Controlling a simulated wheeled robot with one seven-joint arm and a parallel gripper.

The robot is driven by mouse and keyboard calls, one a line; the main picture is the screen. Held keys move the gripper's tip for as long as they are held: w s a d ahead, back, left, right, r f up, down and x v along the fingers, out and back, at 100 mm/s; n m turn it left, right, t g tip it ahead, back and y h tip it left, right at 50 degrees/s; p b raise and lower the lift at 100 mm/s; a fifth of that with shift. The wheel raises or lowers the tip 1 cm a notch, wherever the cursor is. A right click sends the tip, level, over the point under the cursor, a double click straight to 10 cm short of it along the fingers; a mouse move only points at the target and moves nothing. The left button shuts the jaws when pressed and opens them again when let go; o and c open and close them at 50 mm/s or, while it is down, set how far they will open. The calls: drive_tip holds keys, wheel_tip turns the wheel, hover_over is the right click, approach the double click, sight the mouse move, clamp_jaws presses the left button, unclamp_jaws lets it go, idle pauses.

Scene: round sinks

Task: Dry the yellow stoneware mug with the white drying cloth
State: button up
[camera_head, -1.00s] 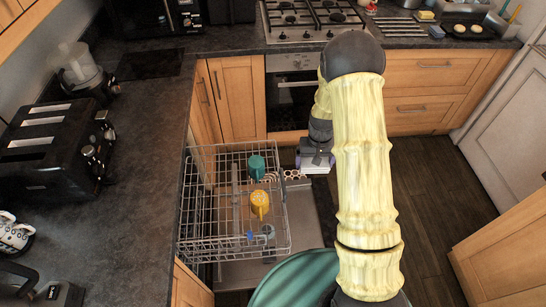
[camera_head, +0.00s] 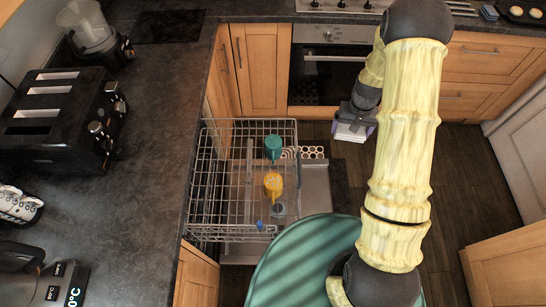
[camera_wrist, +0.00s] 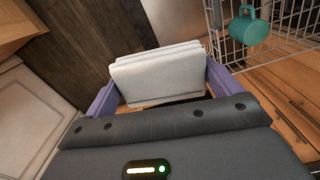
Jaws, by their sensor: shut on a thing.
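The yellow mug (camera_head: 273,184) sits in the pulled-out wire dishwasher rack (camera_head: 203,185), in its right part. My gripper (camera_head: 352,128) is to the right of the rack, beyond its right edge and apart from the mug. It is shut on the folded white cloth (camera_head: 349,133). In the wrist view the cloth (camera_wrist: 158,74) is a thick folded pad between the purple fingers of my gripper (camera_wrist: 160,88). The yellow mug is not seen in the wrist view.
A teal mug (camera_head: 273,146) stands in the rack behind the yellow one, and it also shows in the wrist view (camera_wrist: 249,26). A grey item (camera_head: 279,208) and a small blue item (camera_head: 260,225) are near the rack's front. The dark counter (camera_head: 150,160) borders the left. Open floor (camera_head: 465,175) lies right.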

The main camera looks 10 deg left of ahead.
drive_tip(key=s+a+f+b, duration=0.4)
drive_tip(key=a+f+b, duration=0.1)
drive_tip(key=a, duration=0.7)
drive_tip(key=s+a+f+b, duration=0.4)
drive_tip(key=a+f+b, duration=0.2)
drive_tip(key=a, duration=0.6)
drive_tip(key=shift+a+f+n+b, duration=0.15)
drive_tip(key=shift+f+n+b, duration=0.2)
drive_tip(key=shift+f, duration=0.55)
drive_tip(key=shift+s+f, duration=0.1)
